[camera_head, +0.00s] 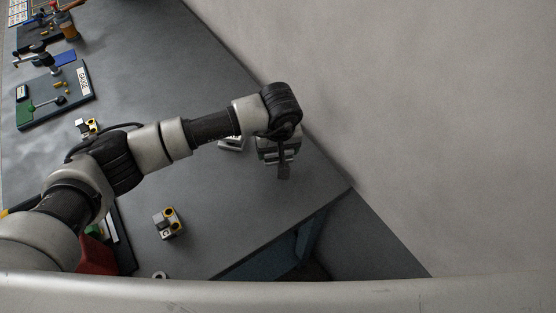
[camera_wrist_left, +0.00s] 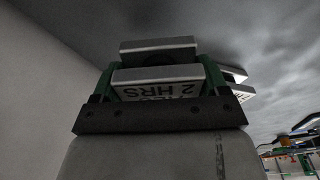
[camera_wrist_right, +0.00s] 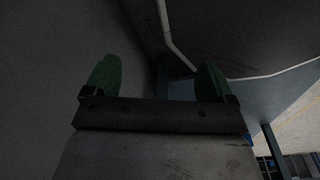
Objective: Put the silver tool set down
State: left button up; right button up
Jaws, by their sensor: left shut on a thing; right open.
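My left gripper (camera_head: 283,162) is at the far right part of the grey table, by the wall. In the left wrist view its green fingers (camera_wrist_left: 158,88) are shut on a silver block-like piece (camera_wrist_left: 158,73) with dark lettering that reads "2 HRS"; I take it as the silver tool set. Part of it shows as silver under the wrist in the head view (camera_head: 268,143). I cannot tell whether it touches the table. My right gripper (camera_wrist_right: 158,82) is open and empty in the right wrist view, out of the head view.
Another silver piece (camera_head: 231,143) stands just left of the held one, partly behind my arm. A block with yellow rings (camera_head: 168,222) sits near the front of the table (camera_head: 235,225). A red item (camera_head: 97,257) and a gauge board (camera_head: 83,80) are at left. The right corner is bare.

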aim_at(278, 158)
pick_arm(q)
jog(key=shift+w+d+f, duration=0.1)
jog(key=shift+f, duration=0.35)
notch_tip(278, 158, down, 3)
jog(key=shift+r+b, duration=0.2)
jog(key=shift+b, duration=0.45)
jog(key=shift+f, duration=0.35)
pick_arm(e)
jog(key=shift+s+d+f, duration=0.4)
jog(key=shift+s+f, duration=0.25)
jog(key=shift+f, duration=0.2)
pick_arm(q)
jog(key=shift+f, duration=0.1)
jog(key=o, duration=1.2)
jog(key=shift+r, duration=0.2)
jog(key=r, duration=0.4)
jog(key=s+r+b, duration=0.1)
jog(key=r, duration=0.3)
jog(key=s+r, duration=0.1)
jog(key=r, duration=0.2)
jog(key=shift+d+r+b, duration=0.15)
jog(key=shift+r+b, duration=0.25)
pick_arm(e)
jog(key=shift+w+a+f, duration=0.1)
jog(key=shift+f, duration=0.35)
jog(key=shift+w+a+f, duration=0.1)
jog(key=shift+f, duration=0.3)
